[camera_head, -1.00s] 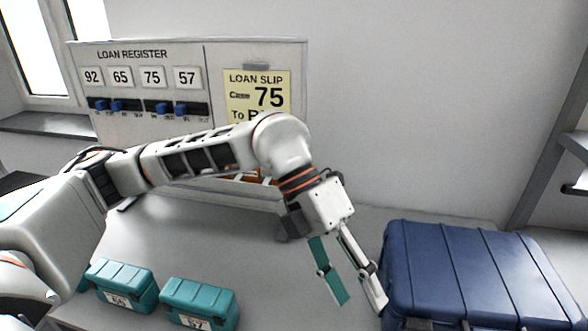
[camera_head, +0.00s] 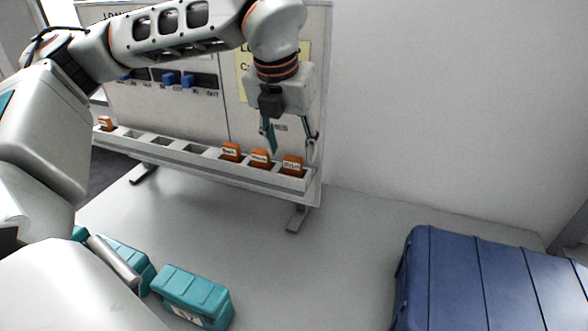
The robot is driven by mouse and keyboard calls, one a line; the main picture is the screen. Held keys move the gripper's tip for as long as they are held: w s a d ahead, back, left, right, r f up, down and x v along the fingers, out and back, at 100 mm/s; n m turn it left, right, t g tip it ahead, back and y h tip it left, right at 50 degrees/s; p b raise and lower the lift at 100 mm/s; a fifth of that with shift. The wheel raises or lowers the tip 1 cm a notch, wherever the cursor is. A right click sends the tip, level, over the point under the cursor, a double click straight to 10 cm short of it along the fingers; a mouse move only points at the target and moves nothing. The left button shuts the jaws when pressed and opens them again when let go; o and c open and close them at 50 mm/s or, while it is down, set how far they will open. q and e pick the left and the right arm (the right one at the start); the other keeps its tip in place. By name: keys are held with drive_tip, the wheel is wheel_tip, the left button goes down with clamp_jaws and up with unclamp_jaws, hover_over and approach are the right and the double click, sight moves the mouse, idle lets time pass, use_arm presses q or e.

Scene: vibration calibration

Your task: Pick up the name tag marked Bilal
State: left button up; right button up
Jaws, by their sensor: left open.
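Several orange name tags stand in the slots of a pale rack (camera_head: 190,152) along the bottom of the register board. One tag (camera_head: 106,123) is at the far left. Three more are toward the right end: one (camera_head: 231,151), one beside it (camera_head: 261,160), and the rightmost tag (camera_head: 292,165). Their lettering is too small to read surely; the rightmost may read Bilal. My left gripper (camera_head: 291,148) points down, open and empty, its fingers apart just above the rightmost tag. I cannot tell whether they touch it. My right gripper is not in view.
The loan register board (camera_head: 210,120) stands behind the rack, its top partly hidden by my left arm. Two teal boxes (camera_head: 195,292) (camera_head: 128,262) sit at the front left. A large blue case (camera_head: 470,280) fills the right. The table between is clear.

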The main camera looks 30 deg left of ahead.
sight(292, 158)
use_arm(q)
drive_tip(key=x, duration=0.4)
drive_tip(key=shift+w+a+f, duration=0.1)
drive_tip(key=shift+w+f, duration=0.05)
drive_tip(key=shift+f, duration=0.15)
drive_tip(key=c, duration=1.1)
drive_tip(key=shift+r, duration=0.1)
